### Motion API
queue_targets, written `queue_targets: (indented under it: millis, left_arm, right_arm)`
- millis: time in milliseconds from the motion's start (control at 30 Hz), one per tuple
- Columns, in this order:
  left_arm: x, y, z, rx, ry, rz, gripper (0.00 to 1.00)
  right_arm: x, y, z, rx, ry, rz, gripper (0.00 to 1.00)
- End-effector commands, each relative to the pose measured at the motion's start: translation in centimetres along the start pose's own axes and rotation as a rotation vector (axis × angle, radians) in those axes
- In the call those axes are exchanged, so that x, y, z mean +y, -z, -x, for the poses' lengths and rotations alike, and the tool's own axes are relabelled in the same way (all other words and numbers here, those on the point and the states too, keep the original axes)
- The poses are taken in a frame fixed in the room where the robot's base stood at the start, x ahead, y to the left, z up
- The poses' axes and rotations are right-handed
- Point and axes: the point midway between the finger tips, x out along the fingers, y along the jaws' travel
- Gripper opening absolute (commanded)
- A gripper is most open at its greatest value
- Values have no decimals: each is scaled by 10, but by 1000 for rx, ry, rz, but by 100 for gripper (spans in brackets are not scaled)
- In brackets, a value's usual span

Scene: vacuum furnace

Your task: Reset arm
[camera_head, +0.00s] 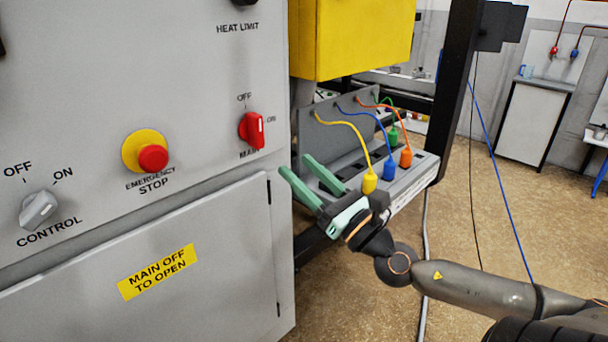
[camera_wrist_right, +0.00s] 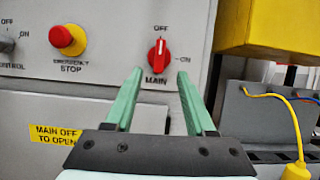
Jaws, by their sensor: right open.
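My right gripper (camera_head: 296,164) is open and empty, its two green fingers pointing at the grey cabinet front. It is to the lower right of the red MAIN switch (camera_head: 254,130) in the head view, apart from it. In the right wrist view, the MAIN switch (camera_wrist_right: 159,55) shows above and between the fingertips (camera_wrist_right: 160,74), with its handle about upright, toward the OFF mark. My right arm (camera_head: 470,284) reaches in from the lower right. My left gripper is not in view.
The cabinet carries a red emergency stop button (camera_head: 153,158) and a grey CONTROL knob (camera_head: 39,209). A socket strip (camera_head: 408,184) with yellow, blue, orange and green plugs lies close behind my right gripper. A yellow box (camera_head: 350,38) hangs above. Floor is open at right.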

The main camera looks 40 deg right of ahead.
Motion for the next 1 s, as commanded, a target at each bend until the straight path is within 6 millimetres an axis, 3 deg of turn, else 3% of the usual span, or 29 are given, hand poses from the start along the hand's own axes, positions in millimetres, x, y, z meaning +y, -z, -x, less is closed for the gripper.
queue_targets:
  millis: [667,767,833,933,1000]
  left_arm:
    - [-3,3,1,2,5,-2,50]
    - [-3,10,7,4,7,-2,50]
    - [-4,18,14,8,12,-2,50]
    - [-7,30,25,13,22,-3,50]
    - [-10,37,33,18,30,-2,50]
  right_arm:
    - [-3,4,2,16,15,-34,55]
    - [-16,28,11,85,85,-197,55]
    - [-27,59,27,164,181,-412,55]
    - [-32,118,65,283,382,-825,55]
    - [-21,159,99,345,547,-1135,55]
